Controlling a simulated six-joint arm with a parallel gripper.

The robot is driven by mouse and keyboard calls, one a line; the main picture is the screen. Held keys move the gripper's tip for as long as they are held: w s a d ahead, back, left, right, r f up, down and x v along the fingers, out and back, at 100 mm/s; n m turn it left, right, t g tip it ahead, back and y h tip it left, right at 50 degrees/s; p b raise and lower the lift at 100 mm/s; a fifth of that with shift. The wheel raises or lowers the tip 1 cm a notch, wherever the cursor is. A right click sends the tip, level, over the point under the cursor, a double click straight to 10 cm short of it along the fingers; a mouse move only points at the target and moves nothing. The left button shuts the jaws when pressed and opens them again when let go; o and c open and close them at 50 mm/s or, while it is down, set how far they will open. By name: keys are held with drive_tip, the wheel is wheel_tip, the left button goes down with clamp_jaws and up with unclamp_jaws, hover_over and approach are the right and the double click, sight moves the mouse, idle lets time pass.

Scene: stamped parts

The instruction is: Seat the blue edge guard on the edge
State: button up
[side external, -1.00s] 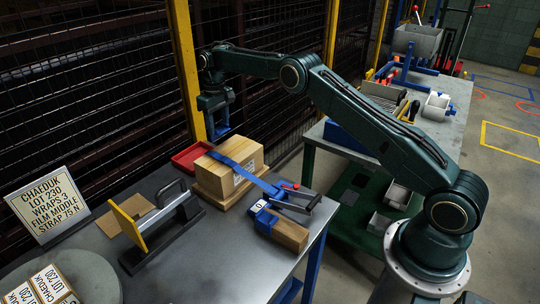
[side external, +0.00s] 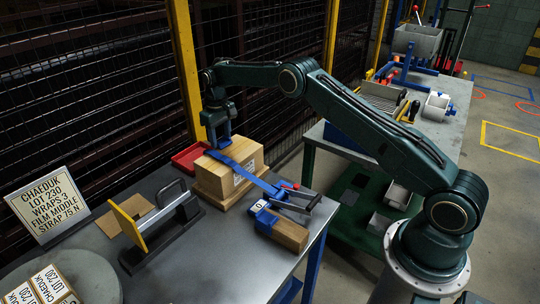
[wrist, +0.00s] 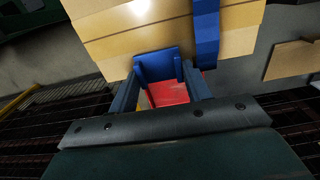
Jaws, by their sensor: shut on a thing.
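The blue edge guard (wrist: 158,65) is a small plate with a raised rib, held between the blue fingers of my gripper (wrist: 160,88) in the wrist view. In the side view my gripper (side external: 219,140) points down at the far left top edge of the tan box (side external: 244,168). The guard lies against or just over that edge; I cannot tell whether it touches. A blue strap (side external: 232,162) runs over the box top, and in the wrist view the strap (wrist: 207,40) passes just right of the guard. In the side view the guard is hard to separate from the fingers.
A red tray (side external: 186,160) lies behind the box. A strap tool with a red-tipped lever (side external: 262,208) sits at the box's front right. A black-handled device with a yellow plate (side external: 127,229) stands to the left. A lettered sign (side external: 47,206) stands far left.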

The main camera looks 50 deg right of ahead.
drive_tip(key=shift+s, duration=0.1)
drive_tip(key=o, duration=1)
drive_tip(key=shift+o, duration=0.2)
wheel_tip(320, 180, up, 14)
drive_tip(key=shift+f, duration=0.15)
idle(0.4)
